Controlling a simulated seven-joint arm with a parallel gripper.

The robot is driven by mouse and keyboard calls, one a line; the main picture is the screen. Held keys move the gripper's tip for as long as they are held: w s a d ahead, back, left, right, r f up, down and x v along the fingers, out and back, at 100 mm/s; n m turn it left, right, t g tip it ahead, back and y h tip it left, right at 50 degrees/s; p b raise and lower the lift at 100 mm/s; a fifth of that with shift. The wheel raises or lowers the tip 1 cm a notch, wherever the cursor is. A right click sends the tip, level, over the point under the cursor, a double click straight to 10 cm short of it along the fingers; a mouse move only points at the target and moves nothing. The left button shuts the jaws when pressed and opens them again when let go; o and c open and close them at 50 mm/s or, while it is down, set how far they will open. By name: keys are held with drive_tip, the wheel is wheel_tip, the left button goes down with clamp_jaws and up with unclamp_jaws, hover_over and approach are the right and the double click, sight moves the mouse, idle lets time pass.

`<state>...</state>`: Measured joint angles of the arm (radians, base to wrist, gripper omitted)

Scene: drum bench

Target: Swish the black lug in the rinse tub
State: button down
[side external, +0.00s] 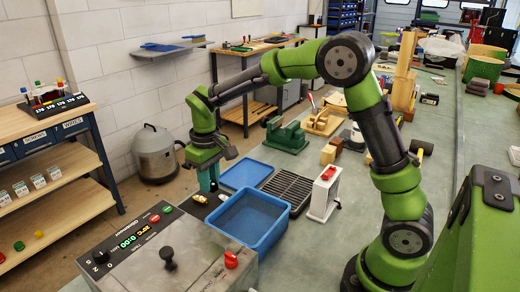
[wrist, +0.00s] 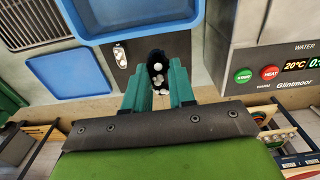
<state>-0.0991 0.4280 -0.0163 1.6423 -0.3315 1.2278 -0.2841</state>
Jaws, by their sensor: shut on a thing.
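My gripper (wrist: 157,88) is shut on the black lug (wrist: 157,70), which shows between the green fingertips with a few pale spots on it. In the side view my gripper (side external: 208,182) points down over the dark strip beside the tub, and the lug is too small to make out clearly. The blue rinse tub (side external: 262,242) stands to the right of and nearer than my gripper; it holds water. In the wrist view the tub (wrist: 185,28) is at the top, beyond the fingertips. I cannot tell whether the lug touches the strip.
A small pale metal piece (wrist: 120,55) lies on the dark strip left of the lug. A flat blue tray (side external: 245,174) and a black slotted rack (side external: 288,188) lie behind the tub. The grey control box (side external: 195,262) stands in front, and a white box (side external: 322,197) right of the tub.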

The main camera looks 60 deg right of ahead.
hover_over(251, 234)
drive_tip(key=w, duration=0.3)
drive_tip(key=s+f, duration=0.3)
drive_tip(key=shift+f, duration=4.4)
drive_tip(key=shift+r, duration=0.1)
drive_tip(key=shift+r, duration=1)
drive_tip(key=shift+f, duration=0.15)
drive_tip(key=shift+f, duration=1)
